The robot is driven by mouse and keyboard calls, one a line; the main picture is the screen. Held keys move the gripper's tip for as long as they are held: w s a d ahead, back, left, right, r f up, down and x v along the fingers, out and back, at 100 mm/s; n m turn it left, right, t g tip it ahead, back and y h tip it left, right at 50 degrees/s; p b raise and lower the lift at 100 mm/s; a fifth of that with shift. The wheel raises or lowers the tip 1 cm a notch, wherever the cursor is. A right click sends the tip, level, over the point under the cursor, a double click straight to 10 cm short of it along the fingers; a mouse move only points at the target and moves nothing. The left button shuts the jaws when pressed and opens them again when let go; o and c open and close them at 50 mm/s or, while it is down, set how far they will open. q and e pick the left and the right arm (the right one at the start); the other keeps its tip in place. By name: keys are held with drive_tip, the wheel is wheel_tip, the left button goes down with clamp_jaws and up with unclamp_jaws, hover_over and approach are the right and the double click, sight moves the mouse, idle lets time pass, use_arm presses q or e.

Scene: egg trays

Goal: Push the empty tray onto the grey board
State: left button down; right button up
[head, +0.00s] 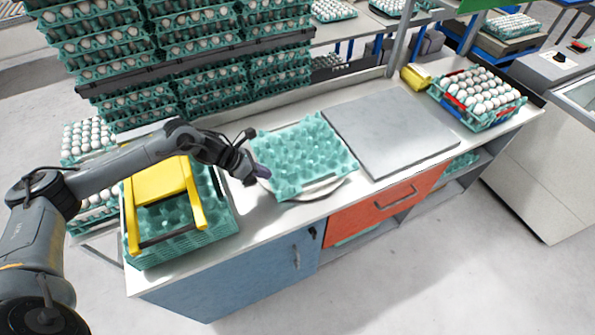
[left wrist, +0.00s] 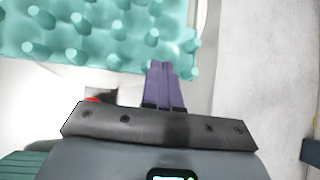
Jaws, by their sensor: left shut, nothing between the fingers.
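The empty teal egg tray (head: 303,155) lies on a round white plate-like piece (head: 325,190) on the bench, left of the grey board (head: 390,127). My left gripper (head: 262,172) is shut and empty at the tray's left edge. In the left wrist view its purple fingertips (left wrist: 163,72) are together at the edge of the teal tray (left wrist: 100,35). I cannot tell whether they touch it. My right gripper is in neither view.
A stack of empty trays with a yellow frame (head: 160,182) stands at the bench's left end, beneath my left arm. A filled egg tray (head: 480,97) and a yellow object (head: 415,77) are right of the board. Egg racks stand behind. The board's top is clear.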

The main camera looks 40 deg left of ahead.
use_arm(q)
drive_tip(key=w+a+r+t+b, duration=0.1)
drive_tip(key=w+a+r+b, duration=0.1)
drive_tip(key=w+a+r, duration=0.15)
approach(295, 163)
drive_tip(key=shift+w+d+f+t+y+b, duration=0.3)
drive_tip(key=shift+w+d+f+y, duration=0.1)
drive_tip(key=shift+w+d+f, duration=0.45)
drive_tip(key=w, duration=0.1)
drive_tip(key=w+d, duration=0.1)
drive_tip(key=w, duration=0.1)
drive_tip(key=shift+d+f, duration=0.15)
drive_tip(key=shift+d, duration=0.05)
drive_tip(key=shift+w+d, duration=0.3)
drive_tip(key=shift+w, duration=0.2)
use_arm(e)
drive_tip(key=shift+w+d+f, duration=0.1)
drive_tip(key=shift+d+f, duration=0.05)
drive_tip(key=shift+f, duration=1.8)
